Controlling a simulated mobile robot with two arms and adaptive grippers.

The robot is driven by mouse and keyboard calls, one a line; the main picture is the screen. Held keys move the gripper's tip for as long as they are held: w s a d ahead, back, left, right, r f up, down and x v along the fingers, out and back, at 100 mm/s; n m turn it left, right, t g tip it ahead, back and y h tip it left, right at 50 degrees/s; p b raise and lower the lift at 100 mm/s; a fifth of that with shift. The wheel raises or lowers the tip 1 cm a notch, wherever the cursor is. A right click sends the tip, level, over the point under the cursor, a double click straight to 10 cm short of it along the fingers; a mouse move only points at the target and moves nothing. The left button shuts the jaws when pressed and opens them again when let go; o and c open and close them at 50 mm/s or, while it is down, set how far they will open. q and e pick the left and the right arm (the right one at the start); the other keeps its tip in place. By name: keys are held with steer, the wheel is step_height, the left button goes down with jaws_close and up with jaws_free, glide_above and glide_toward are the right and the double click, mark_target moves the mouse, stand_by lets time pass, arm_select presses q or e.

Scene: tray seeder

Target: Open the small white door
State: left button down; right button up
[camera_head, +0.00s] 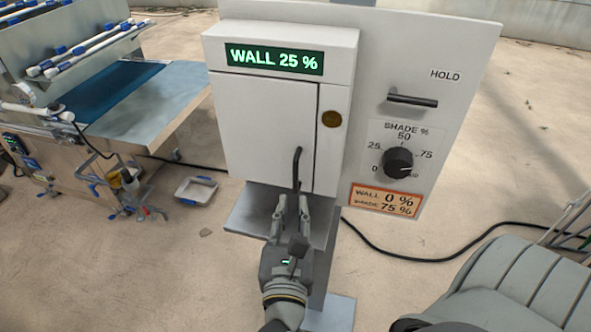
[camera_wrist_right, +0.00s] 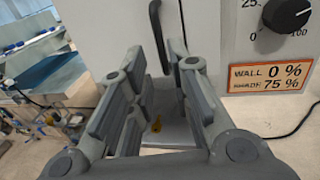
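The small white door (camera_head: 265,130) is shut on the front of a white box, below a green display reading WALL 25 %. Its black bar handle (camera_head: 297,168) stands upright near the door's right edge. My right gripper (camera_head: 292,203) is open just below the handle, fingers pointing at it. In the right wrist view, the handle (camera_wrist_right: 155,22) shows between the fingertips of the right gripper (camera_wrist_right: 157,52), its lower end reaching down between them. I cannot tell whether either finger touches it. My left gripper is not in view.
A panel (camera_head: 455,70) right of the door carries a HOLD lever (camera_head: 412,100), a shade knob (camera_head: 398,163) and an orange label (camera_head: 386,200). A metal shelf (camera_head: 250,213) juts out below the box. A bench (camera_head: 130,95) stands left; a black cable (camera_head: 420,258) crosses the floor.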

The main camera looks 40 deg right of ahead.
mark_target(296, 178)
steer(key=p+x, duration=0.3)
steer(key=x, duration=0.6)
steer(key=shift+r, duration=0.15)
steer(key=shift+w+d+p, duration=0.35)
steer(key=shift+w, duration=0.05)
jaws_close()
